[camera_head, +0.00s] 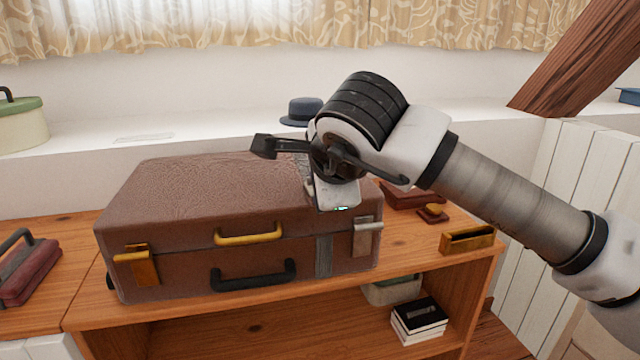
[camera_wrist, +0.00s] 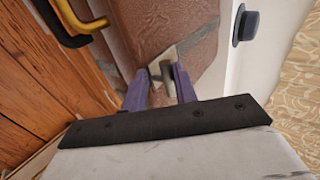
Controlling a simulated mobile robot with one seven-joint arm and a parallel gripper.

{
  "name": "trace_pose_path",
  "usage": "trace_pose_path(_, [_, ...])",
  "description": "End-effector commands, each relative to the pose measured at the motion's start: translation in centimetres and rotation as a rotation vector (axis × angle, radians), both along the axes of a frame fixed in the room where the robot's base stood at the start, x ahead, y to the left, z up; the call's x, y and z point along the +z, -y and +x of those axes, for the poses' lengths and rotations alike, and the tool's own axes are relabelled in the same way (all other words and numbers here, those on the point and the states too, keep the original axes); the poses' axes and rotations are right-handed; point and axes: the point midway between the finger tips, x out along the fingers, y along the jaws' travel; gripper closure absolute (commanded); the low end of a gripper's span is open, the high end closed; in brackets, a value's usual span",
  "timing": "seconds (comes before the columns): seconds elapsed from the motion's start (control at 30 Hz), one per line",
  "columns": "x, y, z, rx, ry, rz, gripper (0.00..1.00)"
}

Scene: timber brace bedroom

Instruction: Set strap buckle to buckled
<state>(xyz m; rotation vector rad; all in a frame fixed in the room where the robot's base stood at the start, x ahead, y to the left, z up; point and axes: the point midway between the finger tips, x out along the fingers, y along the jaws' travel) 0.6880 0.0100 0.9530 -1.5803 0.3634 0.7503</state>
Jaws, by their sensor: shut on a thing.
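A brown suitcase (camera_head: 215,190) lies closed on the wooden shelf unit. A grey strap (camera_head: 324,256) runs down its front right part, and a stretch of it crosses the lid in the wrist view (camera_wrist: 198,42). A small metal strap buckle (camera_wrist: 165,70) shows at the strap in the wrist view. My gripper (camera_wrist: 161,82) has its two purple fingers on either side of the buckle and is shut on it. In the head view my wrist and hand hide the fingertips and the buckle, so its exact setting cannot be told.
The suitcase has a brass latch (camera_head: 140,266), a silver latch (camera_head: 362,238), a yellow handle (camera_head: 248,236) and a black handle (camera_head: 252,275). A brass box (camera_head: 468,241) stands on the shelf top (camera_head: 410,262) at right. A blue hat (camera_head: 301,110) sits on the ledge behind.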

Motion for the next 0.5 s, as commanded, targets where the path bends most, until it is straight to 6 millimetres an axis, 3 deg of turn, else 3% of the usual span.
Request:
trace_pose_path(0.07, [0.19, 0.03, 0.08, -0.001, 0.004, 0.003, 1.00])
trace_pose_path(0.1, [0.19, 0.03, 0.08, -0.001, 0.004, 0.003, 0.68])
trace_pose_path(0.23, [0.14, 0.03, 0.06, -0.001, 0.004, 0.002, 0.51])
trace_pose_path(0.5, [0.08, 0.02, 0.01, -0.001, 0.001, 0.001, 0.50])
